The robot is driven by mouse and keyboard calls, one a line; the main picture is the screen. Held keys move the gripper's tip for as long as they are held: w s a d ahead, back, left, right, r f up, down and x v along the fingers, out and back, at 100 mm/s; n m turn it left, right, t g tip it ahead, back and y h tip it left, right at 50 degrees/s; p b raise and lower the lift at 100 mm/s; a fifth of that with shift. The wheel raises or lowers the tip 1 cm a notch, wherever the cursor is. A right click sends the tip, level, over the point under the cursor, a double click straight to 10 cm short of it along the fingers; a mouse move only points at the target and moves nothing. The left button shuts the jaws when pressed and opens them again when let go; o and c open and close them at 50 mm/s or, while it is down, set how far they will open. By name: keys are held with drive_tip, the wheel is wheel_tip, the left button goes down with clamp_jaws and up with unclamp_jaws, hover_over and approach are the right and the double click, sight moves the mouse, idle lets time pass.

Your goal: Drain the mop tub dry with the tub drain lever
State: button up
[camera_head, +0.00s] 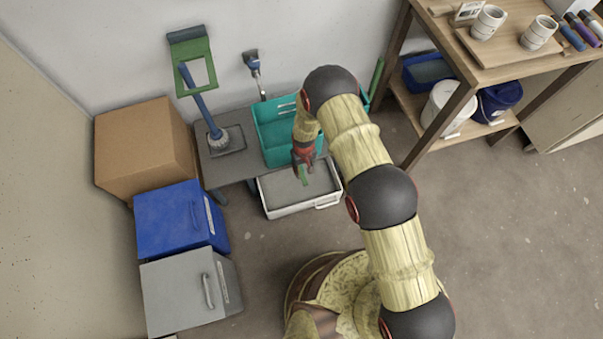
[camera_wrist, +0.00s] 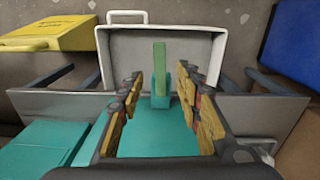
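The teal mop tub (camera_head: 272,128) stands on a grey bench against the wall; my arm covers part of it. The green drain lever (camera_head: 304,175) is at the tub's front, above a white basin (camera_head: 285,210) on the floor. In the wrist view, the lever (camera_wrist: 160,70) stands upright from a teal mount between my fingers. My gripper (camera_head: 303,158) is open, with gaps on both sides of the lever in the wrist view (camera_wrist: 160,92). The basin's inside looks plain grey; I cannot tell whether it holds water. The water level in the tub is hidden.
A cardboard box (camera_head: 145,150), a blue bin (camera_head: 175,218) and a grey bin (camera_head: 185,290) stand left. A blue-handled brush (camera_head: 205,110) is on the bench. A wooden shelf (camera_head: 480,75) with cups and buckets is at right. The right floor is clear.

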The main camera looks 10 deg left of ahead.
sight(303, 178)
drive_tip(key=shift+f, duration=0.4)
wheel_tip(303, 178, down, 7)
drive_tip(key=shift+f+b, duration=0.1)
drive_tip(key=shift+b, duration=1.15)
drive_tip(key=c, duration=0.3)
clamp_jaws()
